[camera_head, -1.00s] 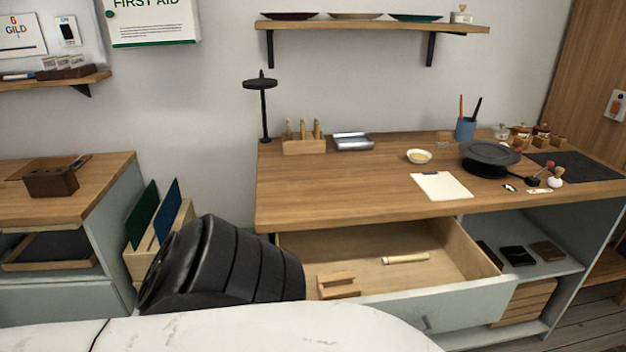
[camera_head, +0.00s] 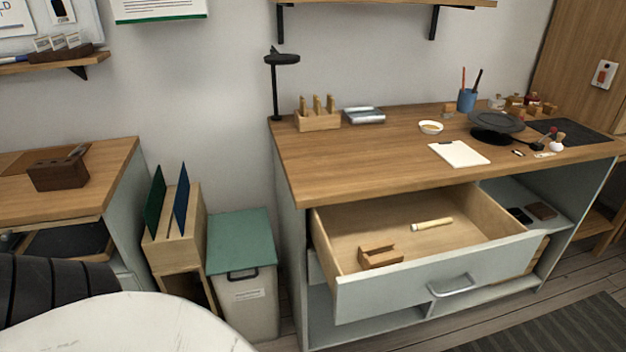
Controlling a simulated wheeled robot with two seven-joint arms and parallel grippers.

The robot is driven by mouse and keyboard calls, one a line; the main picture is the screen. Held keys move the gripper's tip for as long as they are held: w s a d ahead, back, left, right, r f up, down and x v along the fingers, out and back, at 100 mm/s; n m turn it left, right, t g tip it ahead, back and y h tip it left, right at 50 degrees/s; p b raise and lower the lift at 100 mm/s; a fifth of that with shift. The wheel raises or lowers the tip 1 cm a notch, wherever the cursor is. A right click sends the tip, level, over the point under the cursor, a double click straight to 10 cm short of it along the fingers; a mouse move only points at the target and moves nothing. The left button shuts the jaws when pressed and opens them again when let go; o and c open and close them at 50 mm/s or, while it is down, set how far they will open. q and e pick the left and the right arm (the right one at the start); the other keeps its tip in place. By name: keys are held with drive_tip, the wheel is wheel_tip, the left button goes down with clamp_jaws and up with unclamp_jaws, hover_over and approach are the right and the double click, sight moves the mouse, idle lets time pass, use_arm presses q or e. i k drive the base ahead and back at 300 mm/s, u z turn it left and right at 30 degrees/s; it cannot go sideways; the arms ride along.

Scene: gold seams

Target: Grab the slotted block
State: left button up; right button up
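A small wooden slotted block (camera_head: 380,257) lies in the open drawer (camera_head: 440,275), near its front left corner. A channel is visible along its top. A light wooden stick (camera_head: 431,224) lies behind it to the right in the same drawer. Nothing covers the block. Neither gripper shows in the head view. A black ribbed part, which looks like one of my arm sections, is at the lower left edge.
The workbench top (camera_head: 370,165) overhangs the back of the drawer. A green-lidded bin (camera_head: 242,240) stands left of the bench, beside a wooden rack (camera_head: 180,225) with upright panels. The drawer's handle (camera_head: 455,286) sticks out in front. The drawer floor is mostly bare.

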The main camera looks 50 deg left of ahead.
sight(381, 253)
drive_tip(key=u, duration=1.55)
drive_tip(key=i, duration=0.2)
drive_tip(key=z, duration=0.05)
